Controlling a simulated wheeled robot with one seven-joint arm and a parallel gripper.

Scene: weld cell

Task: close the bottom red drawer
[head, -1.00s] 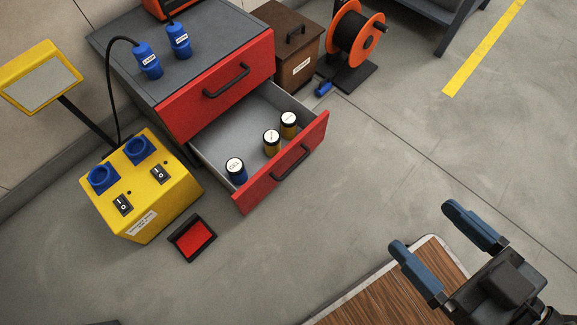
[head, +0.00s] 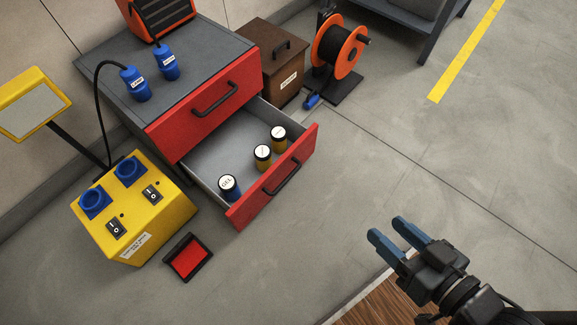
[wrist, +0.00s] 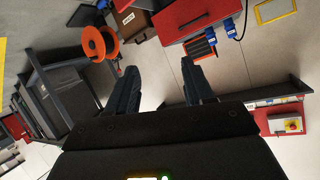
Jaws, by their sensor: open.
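The bottom red drawer (head: 240,209) is pulled out of the grey cabinet (head: 205,48) in the head view. Its red front has a black bar handle (head: 281,179). The top red drawer (head: 185,128) is shut. My gripper (head: 384,230) is open and empty, to the right of and apart from the bottom drawer. In the wrist view my gripper's two fingers (wrist: 158,88) are spread, with nothing between them.
A yellow box (head: 135,210) with blue sockets stands left of the drawer, near a red-topped pedal (head: 188,258) on the floor. A brown box (head: 270,72) and orange reel (head: 340,45) stand behind. A wooden surface (head: 385,305) is below my gripper. Floor in front of the drawer is clear.

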